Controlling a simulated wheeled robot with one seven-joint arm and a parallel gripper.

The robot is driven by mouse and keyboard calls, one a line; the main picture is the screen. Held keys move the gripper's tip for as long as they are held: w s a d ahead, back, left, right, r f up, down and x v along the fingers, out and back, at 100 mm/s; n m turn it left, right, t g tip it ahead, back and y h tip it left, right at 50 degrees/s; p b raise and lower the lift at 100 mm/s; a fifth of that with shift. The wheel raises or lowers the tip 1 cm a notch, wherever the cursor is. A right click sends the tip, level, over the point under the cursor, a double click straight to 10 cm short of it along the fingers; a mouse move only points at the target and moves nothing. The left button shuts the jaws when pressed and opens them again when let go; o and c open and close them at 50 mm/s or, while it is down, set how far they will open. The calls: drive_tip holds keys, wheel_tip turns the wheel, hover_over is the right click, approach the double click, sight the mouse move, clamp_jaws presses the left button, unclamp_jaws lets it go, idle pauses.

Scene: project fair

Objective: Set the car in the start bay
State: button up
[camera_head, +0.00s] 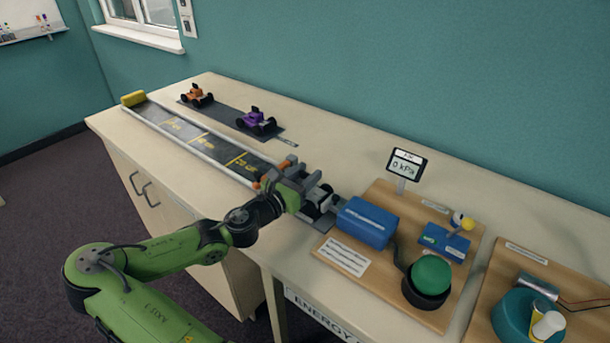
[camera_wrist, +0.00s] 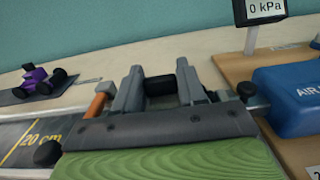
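My gripper (camera_head: 304,186) is at the near right end of the track (camera_head: 205,139), low over the strip beside the blue box. A whitish and black shape (camera_head: 322,198), likely a car with dark wheels, is at the fingertips and mostly hidden by my gripper. In the wrist view my two fingers (camera_wrist: 159,88) stand apart with a dark block (camera_wrist: 160,86) between them. I cannot tell whether they grip it. A dark round part (camera_wrist: 246,90) shows to their right. The start bay's outline is hidden. An orange car (camera_head: 197,95) and a purple car (camera_head: 256,121) stand on a dark strip behind the track.
The blue air box (camera_head: 367,222) is close to the right of my gripper. A kPa display (camera_head: 405,165), a green dome (camera_head: 433,275) and a wooden board (camera_head: 390,290) lie beyond. A yellow block (camera_head: 133,98) closes the track's far end. The track's middle is clear.

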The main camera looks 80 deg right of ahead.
drive_tip(key=o, duration=0.4)
drive_tip(key=shift+w+f, duration=0.1)
drive_tip(key=shift+f, duration=0.6)
drive_tip(key=shift+y, duration=0.3)
drive_tip(key=shift+r, duration=0.45)
drive_tip(key=p+v, duration=0.1)
drive_tip(key=v, duration=0.3)
drive_tip(key=p+v, duration=0.1)
drive_tip(key=v, duration=0.7)
drive_tip(key=shift+r+p, duration=0.25)
drive_tip(key=shift+p, duration=0.15)
